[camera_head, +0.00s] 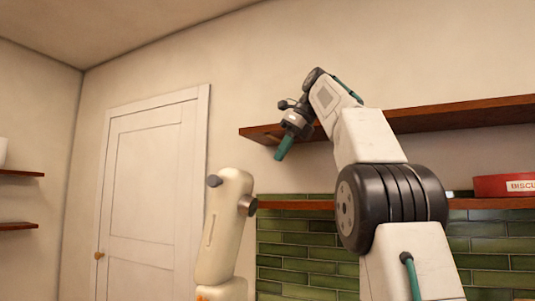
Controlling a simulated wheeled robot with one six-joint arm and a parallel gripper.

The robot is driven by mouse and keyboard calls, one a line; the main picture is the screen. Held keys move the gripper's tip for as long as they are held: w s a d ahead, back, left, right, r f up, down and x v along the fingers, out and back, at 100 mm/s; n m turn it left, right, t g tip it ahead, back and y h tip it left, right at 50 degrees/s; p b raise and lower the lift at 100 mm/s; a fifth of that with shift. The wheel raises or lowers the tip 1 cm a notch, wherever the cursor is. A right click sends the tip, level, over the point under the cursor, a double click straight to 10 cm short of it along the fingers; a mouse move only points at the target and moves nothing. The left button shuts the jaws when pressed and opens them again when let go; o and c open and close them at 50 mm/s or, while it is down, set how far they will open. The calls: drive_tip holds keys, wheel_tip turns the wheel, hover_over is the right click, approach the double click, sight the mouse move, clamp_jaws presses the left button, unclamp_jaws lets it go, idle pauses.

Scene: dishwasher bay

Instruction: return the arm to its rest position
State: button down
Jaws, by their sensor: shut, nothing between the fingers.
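My arm rises from the lower right of the head view, with white links and a large black joint. It bends over to the left at the top. My gripper (284,147) hangs at its end, pointing down and slightly left, with teal fingers closed together. Nothing shows between the fingers. In the picture it overlaps the left end of the upper wooden shelf (450,116); I cannot tell how far apart they are in depth.
A lower wooden shelf (495,203) carries a red biscuit tin (505,186) at right, above green tiles (300,244). A white door (150,190) stands at left. Small shelves (18,173) sit at the far left edge. The wall between door and upper shelf is bare.

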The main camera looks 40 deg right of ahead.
drive_tip(key=s, duration=0.1)
drive_tip(key=s+d, duration=0.1)
drive_tip(key=s, duration=0.1)
drive_tip(key=s+d, duration=0.1)
drive_tip(key=shift+s+d, duration=0.2)
drive_tip(key=shift+d, duration=0.05)
drive_tip(key=w+d+f+n, duration=0.3)
drive_tip(key=f+n, duration=0.4)
drive_tip(key=f, duration=0.1)
drive_tip(key=s+a+f+n+g+h, duration=0.1)
drive_tip(key=a+f+n, duration=0.2)
drive_tip(key=f, duration=0.2)
drive_tip(key=s+a+f+n+g, duration=0.1)
drive_tip(key=s+a+f+n, duration=0.15)
drive_tip(key=f, duration=0.25)
drive_tip(key=s+a+f+n+g+h, duration=0.1)
drive_tip(key=s+a+f+n, duration=0.8)
drive_tip(key=s+f, duration=0.3)
drive_tip(key=s+a+f+n+g+h, duration=0.1)
drive_tip(key=s+a+f+n, duration=0.7)
drive_tip(key=f, duration=0.8)
drive_tip(key=s+a, duration=0.3)
drive_tip(key=a, duration=0.1)
drive_tip(key=shift+s+n+g, duration=0.3)
drive_tip(key=shift+s+n, duration=0.05)
